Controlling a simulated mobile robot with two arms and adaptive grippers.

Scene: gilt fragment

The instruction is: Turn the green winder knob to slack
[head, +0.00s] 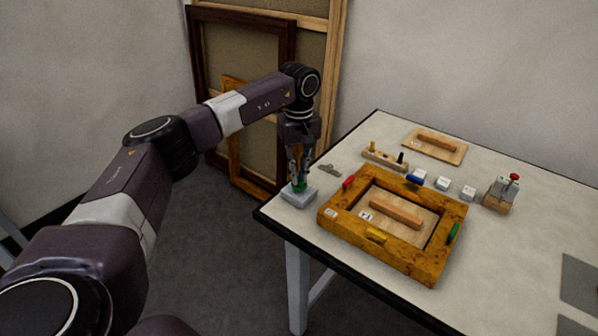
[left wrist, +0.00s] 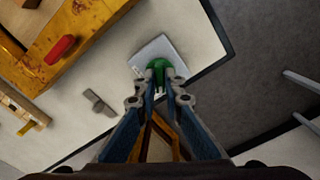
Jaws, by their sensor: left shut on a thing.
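The green winder knob (left wrist: 159,64) stands on a pale grey square base (head: 299,198) at the table's left corner. The base also shows in the left wrist view (left wrist: 145,55). My left gripper (head: 299,180) points down from above and is shut on the green knob, with one finger on each side in the left wrist view (left wrist: 162,76). The fingers hide part of the knob, and I cannot read any mark for slack. My right gripper is in neither view.
A wooden frame (head: 338,217) with coloured clips lies right of the knob. A grey clip (head: 329,169), a peg rack (head: 385,160), white blocks (head: 443,183) and a red-topped device (head: 502,190) lie behind or beside it. The table edge is close to the base.

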